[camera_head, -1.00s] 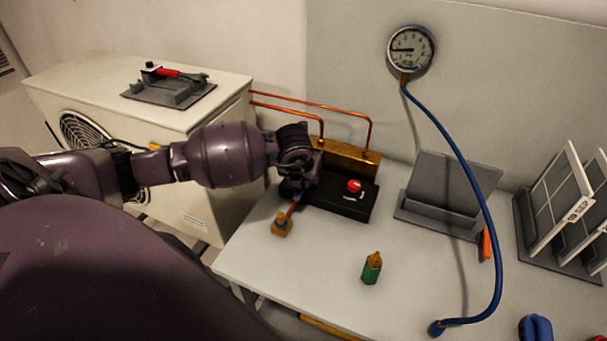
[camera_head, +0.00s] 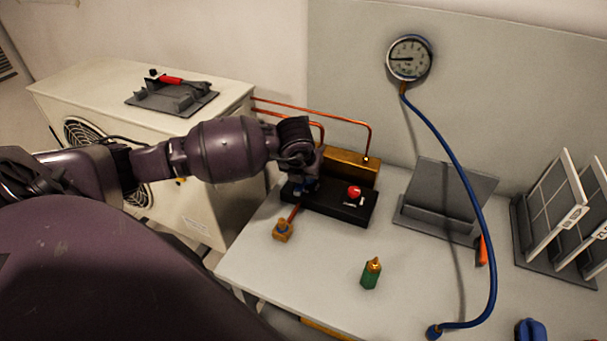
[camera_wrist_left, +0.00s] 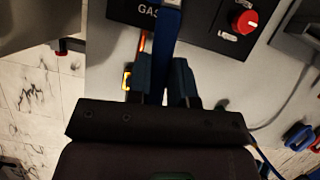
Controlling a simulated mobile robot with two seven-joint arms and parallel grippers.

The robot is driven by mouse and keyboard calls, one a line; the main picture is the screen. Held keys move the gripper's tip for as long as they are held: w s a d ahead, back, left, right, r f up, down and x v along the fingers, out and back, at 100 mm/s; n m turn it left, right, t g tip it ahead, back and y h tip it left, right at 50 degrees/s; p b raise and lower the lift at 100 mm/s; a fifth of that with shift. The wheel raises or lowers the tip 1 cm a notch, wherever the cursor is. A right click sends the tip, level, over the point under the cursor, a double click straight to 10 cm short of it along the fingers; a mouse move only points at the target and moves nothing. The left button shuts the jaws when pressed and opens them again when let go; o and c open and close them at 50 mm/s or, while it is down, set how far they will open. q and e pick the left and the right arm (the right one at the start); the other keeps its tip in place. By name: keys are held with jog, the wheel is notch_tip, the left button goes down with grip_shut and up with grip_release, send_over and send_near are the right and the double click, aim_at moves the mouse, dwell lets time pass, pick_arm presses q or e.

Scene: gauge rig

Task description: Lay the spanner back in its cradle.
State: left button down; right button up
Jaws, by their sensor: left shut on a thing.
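My left gripper (camera_wrist_left: 162,88) is shut on a blue bar-like thing (camera_wrist_left: 167,28), which looks like the spanner's handle. Its far end runs out of the top of the left wrist view, so its head is hidden. In the head view my left gripper (camera_head: 306,187) is over the left end of the black box (camera_head: 340,208), and the spanner is mostly hidden behind the hand. A grey cradle-like holder (camera_head: 205,101) lies on the cream unit with a red-handled tool (camera_head: 170,80) on it. I cannot tell which holder is the spanner's cradle. My right gripper is not in view.
The black box has a red knob (camera_head: 354,192); a brass block (camera_head: 350,168) with copper pipes is behind it. A brass fitting (camera_head: 283,230), a green bottle (camera_head: 371,273), a grey stand (camera_head: 450,195) and a blue hose (camera_head: 490,240) are on the bench.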

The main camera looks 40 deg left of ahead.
pick_arm(q)
jog(key=shift+r, duration=0.35)
